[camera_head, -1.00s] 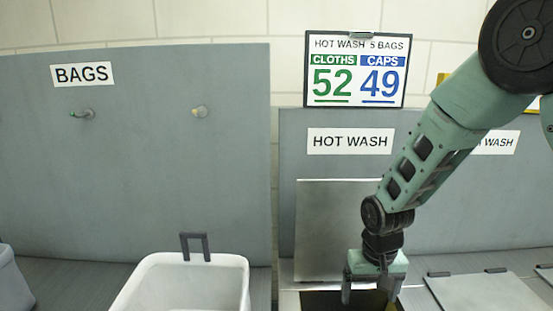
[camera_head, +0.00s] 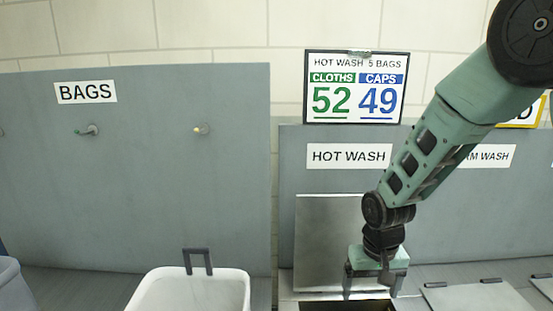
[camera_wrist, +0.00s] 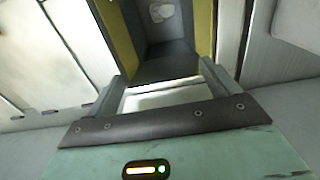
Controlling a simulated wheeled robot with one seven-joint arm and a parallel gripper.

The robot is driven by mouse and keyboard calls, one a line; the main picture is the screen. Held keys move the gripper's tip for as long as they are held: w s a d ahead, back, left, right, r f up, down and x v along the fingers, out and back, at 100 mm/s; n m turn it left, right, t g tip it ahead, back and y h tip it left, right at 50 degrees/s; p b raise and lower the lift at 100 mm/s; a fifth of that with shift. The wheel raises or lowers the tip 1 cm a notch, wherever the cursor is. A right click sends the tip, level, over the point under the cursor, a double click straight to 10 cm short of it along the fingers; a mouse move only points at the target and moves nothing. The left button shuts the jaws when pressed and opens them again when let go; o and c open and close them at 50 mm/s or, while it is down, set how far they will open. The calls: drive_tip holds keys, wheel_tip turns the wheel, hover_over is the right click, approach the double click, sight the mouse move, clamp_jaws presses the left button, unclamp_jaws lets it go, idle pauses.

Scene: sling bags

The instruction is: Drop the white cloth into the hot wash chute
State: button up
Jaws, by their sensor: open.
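My gripper (camera_head: 368,288) is open and hangs over the hot wash chute (camera_head: 340,307), in front of its raised metal lid (camera_head: 325,240). No cloth shows between the fingers in the head view. In the wrist view my gripper (camera_wrist: 160,82) has its two fingers apart above the chute opening, which has yellow side walls (camera_wrist: 118,35). A small pale, crumpled-looking thing (camera_wrist: 162,11) lies deep inside the chute; it may be the white cloth, but it is too small and cut off to be sure.
A white bin (camera_head: 190,290) stands left of the chute. Closed lids (camera_head: 475,296) lie to the right, under the warm wash label (camera_head: 490,156). A grey board (camera_head: 140,190) with pegs and a BAGS label, and a count sign (camera_head: 355,87), stand behind.

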wheel_tip(320, 180, up, 17)
drive_tip(key=b, duration=0.3)
drive_tip(key=shift+r, duration=0.2)
idle(0.7)
drive_tip(key=s+a+f+n, duration=0.2)
drive_tip(key=s+f, duration=0.1)
drive_tip(key=s, duration=0.5)
drive_tip(key=s+a+f+n+b, duration=0.1)
drive_tip(key=s+a+f+n, duration=0.1)
drive_tip(key=s, duration=0.6)
drive_tip(key=s+a+f+n+b, duration=0.1)
drive_tip(key=s+a+f+n, duration=0.1)
drive_tip(key=s+f, duration=0.3)
drive_tip(key=s+n, duration=0.1)
drive_tip(key=s, duration=0.2)
drive_tip(key=shift+a+n+y, duration=0.15)
drive_tip(key=shift+n+y, duration=0.15)
drive_tip(key=shift+n, duration=0.1)
drive_tip(key=shift+r, duration=0.1)
